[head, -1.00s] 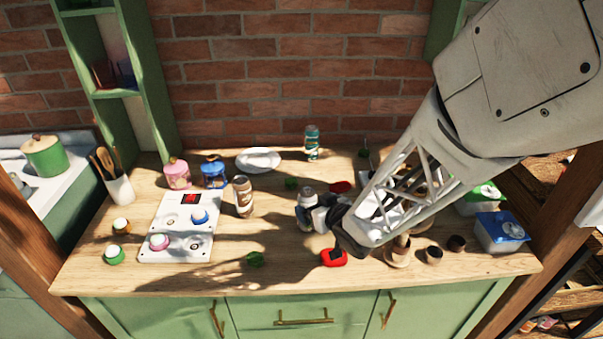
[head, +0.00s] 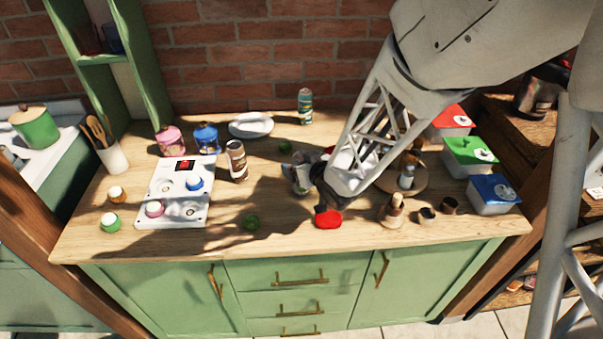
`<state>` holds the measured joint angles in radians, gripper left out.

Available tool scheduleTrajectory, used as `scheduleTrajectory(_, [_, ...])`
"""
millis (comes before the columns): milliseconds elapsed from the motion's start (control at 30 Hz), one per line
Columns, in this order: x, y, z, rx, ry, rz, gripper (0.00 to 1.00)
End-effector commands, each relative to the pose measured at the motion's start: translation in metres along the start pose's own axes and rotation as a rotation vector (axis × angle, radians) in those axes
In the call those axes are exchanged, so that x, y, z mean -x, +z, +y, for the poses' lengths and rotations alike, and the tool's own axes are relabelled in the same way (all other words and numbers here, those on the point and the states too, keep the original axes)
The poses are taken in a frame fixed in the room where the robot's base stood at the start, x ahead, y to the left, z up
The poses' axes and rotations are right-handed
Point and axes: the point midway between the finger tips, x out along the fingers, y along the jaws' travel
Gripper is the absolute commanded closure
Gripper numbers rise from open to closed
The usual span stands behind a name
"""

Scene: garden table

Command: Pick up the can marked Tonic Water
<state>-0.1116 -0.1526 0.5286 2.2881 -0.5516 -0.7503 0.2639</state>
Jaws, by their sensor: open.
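No label is readable as Tonic Water at this size. A teal can (head: 305,106) stands upright at the back near the brick wall. A brown and white can-like container (head: 237,161) stands upright left of the middle. My gripper (head: 302,184) is low over the middle of the table, open, its fingers pointing left. A pale can-like object (head: 299,160) shows at the fingertips; I cannot tell whether it stands between the fingers or behind them. My arm hides part of the table behind the gripper.
A white panel with knobs (head: 165,213), pink (head: 170,141) and blue (head: 206,138) canisters and a white plate (head: 251,125) are at left. A red item (head: 328,219) lies close below my gripper. Cups (head: 427,216) and lidded boxes (head: 494,195) are at right.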

Motion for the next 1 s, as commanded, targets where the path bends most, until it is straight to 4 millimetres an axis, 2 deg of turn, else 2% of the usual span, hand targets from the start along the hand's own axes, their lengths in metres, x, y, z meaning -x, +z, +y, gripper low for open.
scheduleTrajectory(200, [0.0001, 0.0000, 0.0000, 0.000, 0.000, 0.000, 0.14])
scheduleTrajectory(233, [0.0001, -0.0001, 0.0000, 0.000, 0.000, 0.000, 0.18])
scheduleTrajectory(600, [0.0001, -0.0001, 0.0000, 0.000, 0.000, 0.000, 0.74])
scheduleTrajectory(1000, [0.0010, -0.0028, 0.0001, 0.001, 0.000, 0.001, 0.76])
